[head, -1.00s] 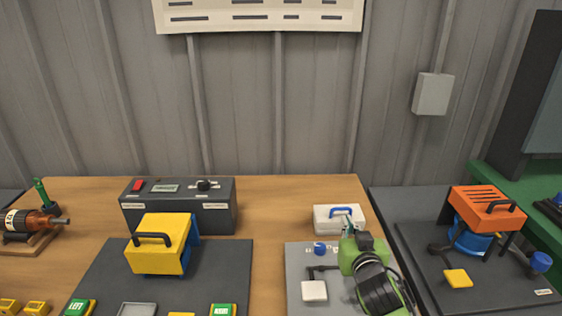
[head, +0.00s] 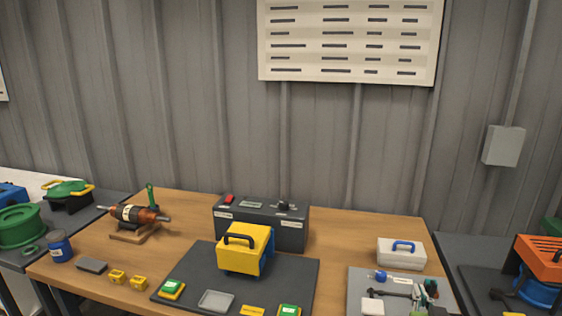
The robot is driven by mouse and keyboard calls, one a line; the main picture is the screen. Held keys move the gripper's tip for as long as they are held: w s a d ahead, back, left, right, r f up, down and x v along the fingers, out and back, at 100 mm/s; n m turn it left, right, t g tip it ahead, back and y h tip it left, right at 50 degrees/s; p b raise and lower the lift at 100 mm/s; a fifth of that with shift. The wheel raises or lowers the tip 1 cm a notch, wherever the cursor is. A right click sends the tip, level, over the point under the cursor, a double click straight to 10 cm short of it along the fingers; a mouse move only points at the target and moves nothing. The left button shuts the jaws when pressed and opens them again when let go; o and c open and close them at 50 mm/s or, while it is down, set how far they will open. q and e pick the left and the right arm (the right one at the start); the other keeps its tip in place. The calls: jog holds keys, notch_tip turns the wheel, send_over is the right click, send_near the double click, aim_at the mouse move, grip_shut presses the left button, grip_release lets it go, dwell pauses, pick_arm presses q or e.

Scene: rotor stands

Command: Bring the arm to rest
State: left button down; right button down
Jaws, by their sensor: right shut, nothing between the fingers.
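A small blue-capped part (head: 379,276), a dark bar (head: 391,293) and a white block (head: 372,307) are on the mat, left of the gripper. I cannot tell whether the gripper touches the mat. My left gripper is not in view.
A yellow-covered unit (head: 243,247) stands on a dark mat (head: 297,276) mid-bench, before a grey control box (head: 262,229). A white case (head: 401,254) stands behind the gripper. A rotor (head: 137,214) rests on a stand at left; an orange-covered unit (head: 540,258) is at right.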

jog(key=s+f, duration=0.1)
jog(key=f, duration=0.1)
jog(key=s+a+f+g, duration=0.1)
jog(key=f, duration=0.1)
jog(key=s+f+g, duration=0.1)
jog(key=s, duration=0.1)
jog(key=shift+a+f+n+y, duration=0.3)
jog(key=shift+a+f, duration=0.05)
jog(key=shift+f, duration=0.05)
jog(key=s+a+f+n+g+y, duration=0.1)
jog(key=s+a+f+g, duration=0.25)
jog(key=s, duration=0.65)
jog(key=s+a+f+n+g+y, duration=0.1)
jog(key=s+a+f+n+g, duration=0.25)
jog(key=s, duration=0.65)
jog(key=s+a+f+g+y, duration=0.1)
jog(key=s+a+f+g, duration=0.25)
jog(key=s+f, duration=0.45)
notch_tip(320, 180, down, 24)
jog(key=s, duration=0.3)
jog(key=s+d+f+g, duration=0.1)
jog(key=s+d+f, duration=0.2)
jog(key=s+f, duration=1.3)
jog(key=shift+s+g, duration=0.35)
jog(key=shift+s, duration=0.1)
jog(key=shift+f, duration=0.1)
